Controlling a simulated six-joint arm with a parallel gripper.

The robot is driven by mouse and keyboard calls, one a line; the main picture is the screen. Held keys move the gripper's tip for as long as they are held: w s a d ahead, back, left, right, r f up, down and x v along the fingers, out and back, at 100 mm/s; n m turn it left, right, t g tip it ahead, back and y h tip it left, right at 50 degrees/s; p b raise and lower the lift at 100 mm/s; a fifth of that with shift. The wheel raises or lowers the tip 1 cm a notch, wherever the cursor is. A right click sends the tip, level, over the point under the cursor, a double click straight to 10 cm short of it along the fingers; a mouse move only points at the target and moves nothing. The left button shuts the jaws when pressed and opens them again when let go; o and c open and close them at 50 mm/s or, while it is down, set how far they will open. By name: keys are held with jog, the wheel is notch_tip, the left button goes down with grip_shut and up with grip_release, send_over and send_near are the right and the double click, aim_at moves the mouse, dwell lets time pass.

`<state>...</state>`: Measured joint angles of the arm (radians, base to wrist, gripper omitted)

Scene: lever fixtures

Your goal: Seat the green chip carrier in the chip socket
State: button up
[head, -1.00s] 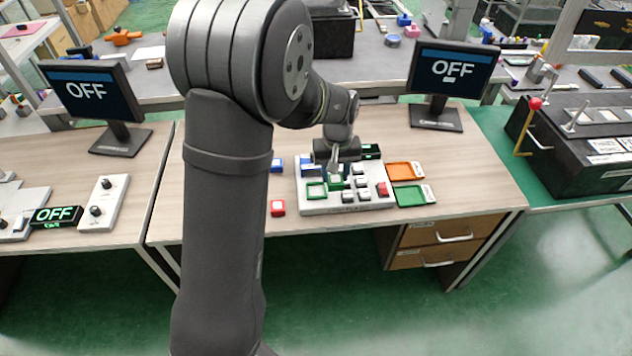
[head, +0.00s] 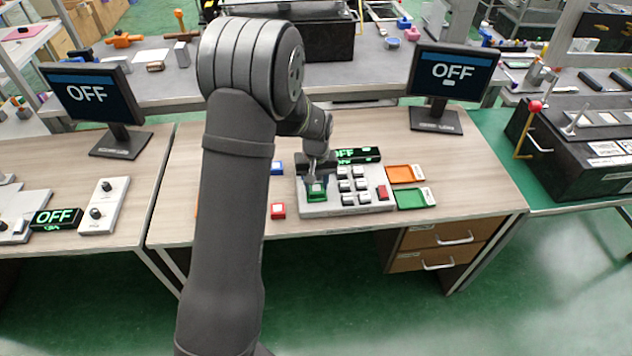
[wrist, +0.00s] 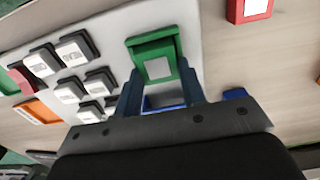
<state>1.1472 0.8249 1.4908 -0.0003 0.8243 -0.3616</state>
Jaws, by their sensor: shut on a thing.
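The green chip carrier (wrist: 156,57), with a pale square chip on top, is between the fingers of my gripper (wrist: 158,82) in the wrist view. My gripper (head: 317,178) is shut on it, low over the left part of the pale fixture board (head: 347,208). In the head view the green carrier (head: 317,194) is at the spot of the green-edged chip socket. The socket is covered, so I cannot tell whether the carrier is fully down in it or just above it. A blue edge (wrist: 163,103) shows between the fingers.
Several black switches with grey keys (head: 347,186) and a red key (head: 382,192) stand right of my gripper. Orange (head: 404,174) and green (head: 411,199) trays lie further right. A red block (head: 278,211) lies left of the board. A monitor (head: 453,75) reads OFF.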

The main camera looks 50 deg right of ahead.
aim_at(316, 186)
jog(key=shift+f, duration=0.1)
jog(key=o, duration=0.9)
jog(key=shift+o, duration=0.2)
notch_tip(316, 186, up, 12)
notch_tip(316, 186, down, 12)
jog(key=shift+r, duration=1.95)
jog(key=shift+f, duration=0.1)
